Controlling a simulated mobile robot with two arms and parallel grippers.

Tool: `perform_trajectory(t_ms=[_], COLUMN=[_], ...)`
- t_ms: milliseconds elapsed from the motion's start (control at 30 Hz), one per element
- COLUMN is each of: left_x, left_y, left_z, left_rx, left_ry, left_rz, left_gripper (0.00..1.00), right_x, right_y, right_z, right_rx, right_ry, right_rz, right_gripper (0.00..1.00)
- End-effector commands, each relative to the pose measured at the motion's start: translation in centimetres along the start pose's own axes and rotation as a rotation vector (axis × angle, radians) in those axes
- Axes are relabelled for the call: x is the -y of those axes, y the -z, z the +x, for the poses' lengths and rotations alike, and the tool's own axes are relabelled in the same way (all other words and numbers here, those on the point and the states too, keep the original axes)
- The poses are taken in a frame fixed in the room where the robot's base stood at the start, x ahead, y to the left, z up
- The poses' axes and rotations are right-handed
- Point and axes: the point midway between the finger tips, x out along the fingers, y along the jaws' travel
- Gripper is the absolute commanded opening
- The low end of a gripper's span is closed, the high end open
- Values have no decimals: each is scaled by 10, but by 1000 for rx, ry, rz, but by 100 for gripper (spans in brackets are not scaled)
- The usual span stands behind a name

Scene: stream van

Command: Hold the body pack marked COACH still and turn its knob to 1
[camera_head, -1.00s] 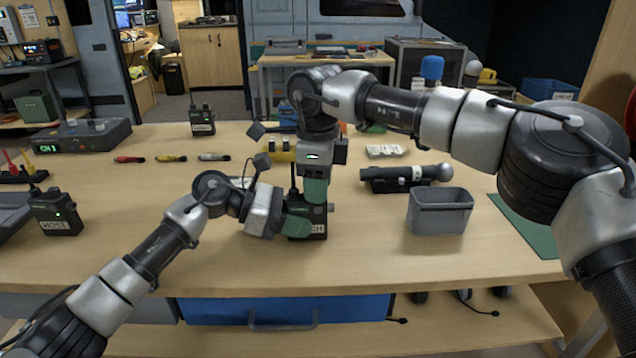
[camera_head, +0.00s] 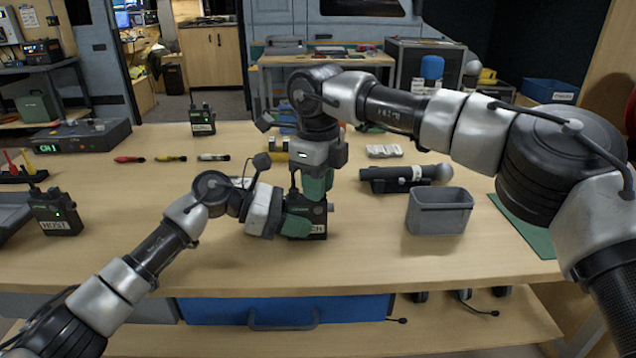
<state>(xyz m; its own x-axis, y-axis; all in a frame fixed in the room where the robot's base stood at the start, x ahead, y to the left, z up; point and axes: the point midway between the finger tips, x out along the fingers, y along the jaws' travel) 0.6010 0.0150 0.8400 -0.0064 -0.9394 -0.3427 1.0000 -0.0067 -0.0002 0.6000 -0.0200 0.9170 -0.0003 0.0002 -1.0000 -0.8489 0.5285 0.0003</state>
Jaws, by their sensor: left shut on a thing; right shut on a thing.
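The dark body pack (camera_head: 305,232) stands upright near the middle of the table; only "CH" of its white label shows, the rest covered by my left gripper. My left gripper (camera_head: 293,219) is shut on the pack's body, coming from the left. My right gripper (camera_head: 316,190) points down from above and is shut at the pack's top. The knob there and its setting are hidden by the green fingers. A small grey stub shows at the pack's right side.
A pack marked HOST (camera_head: 58,215) stands at the left, another pack (camera_head: 202,122) at the back. A grey bin (camera_head: 438,212) and a microphone on a dark cradle (camera_head: 403,177) are to the right. Small coloured connectors lie at back left. The front table is clear.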

Motion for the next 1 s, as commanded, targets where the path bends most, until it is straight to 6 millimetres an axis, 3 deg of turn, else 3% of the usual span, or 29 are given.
perform_trajectory(t_ms=[233,500,767,1000], left_x=[0,0,0,0], left_y=[0,0,0,0], left_z=[0,0,0,0], left_rx=[-1,-1,-1,-1], left_ry=[0,1,1,1], left_rz=[0,0,0,0], left_gripper=[7,7,7,7], right_x=[1,1,1,1], right_y=[0,0,0,0], right_z=[0,0,0,0], right_rx=[0,0,-1,-1], right_ry=[0,1,-1,1], right_rz=[-219,-240,-462,-480], right_gripper=[6,6,6,6])
